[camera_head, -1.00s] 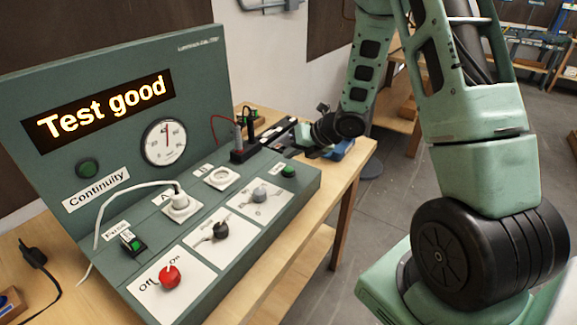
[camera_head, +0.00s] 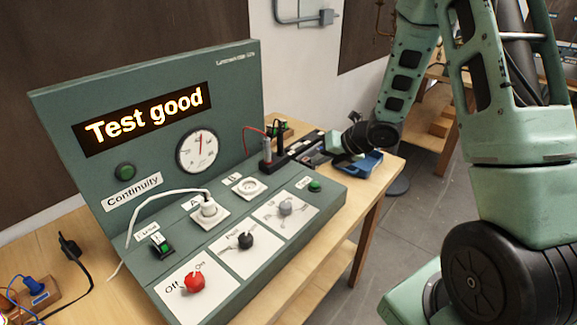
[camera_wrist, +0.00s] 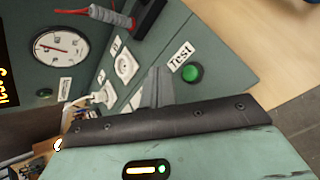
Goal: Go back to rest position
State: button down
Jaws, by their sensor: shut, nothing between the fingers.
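My gripper (camera_head: 330,146) is at the far right end of the green test panel (camera_head: 245,85), above the table. In the wrist view its grey fingers (camera_wrist: 154,88) are together with nothing between them, beside the green Test button (camera_wrist: 193,73). I cannot tell how far above the panel they are. The panel's display (camera_head: 145,118) reads "Test good". A white plug (camera_head: 208,208) with a white cable sits in socket A. Socket B (camera_head: 249,187) is empty.
A red knob (camera_head: 195,282) and a black knob (camera_head: 245,240) are on the panel front. A blue tray (camera_head: 362,163) lies by my wrist on the table. A red probe lead (camera_wrist: 108,17) stands near the gripper. Open floor (camera_head: 405,215) lies right of the table.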

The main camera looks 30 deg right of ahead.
jog(key=shift+w+a+r, duration=0.1)
jog(key=shift+a+r, duration=0.05)
jog(key=shift+a, duration=0.2)
jog(key=s+a+r+m+g+h+b, duration=0.1)
jog(key=s+a+r+m, duration=0.15)
jog(key=a+m, duration=0.4)
jog(key=s+a+r+m+g+h, duration=0.1)
jog(key=s+a+r+m, duration=0.15)
jog(key=a+m, duration=0.4)
jog(key=s+a+r+m+g, duration=0.1)
jog(key=s+a+m+g, duration=0.1)
jog(key=s, duration=0.6)
jog(key=s+a+r+m+g+h, duration=0.1)
jog(key=s+a+m+g, duration=0.1)
jog(key=s+a+m, duration=0.3)
jog(key=s+a+r+m+g+b, duration=0.1)
jog(key=s+a+m, duration=0.3)
jog(key=s, duration=0.7)
jog(key=shift+s+a+g, duration=0.35)
jog(key=shift+a+g, duration=0.25)
jog(key=shift+a, duration=0.45)
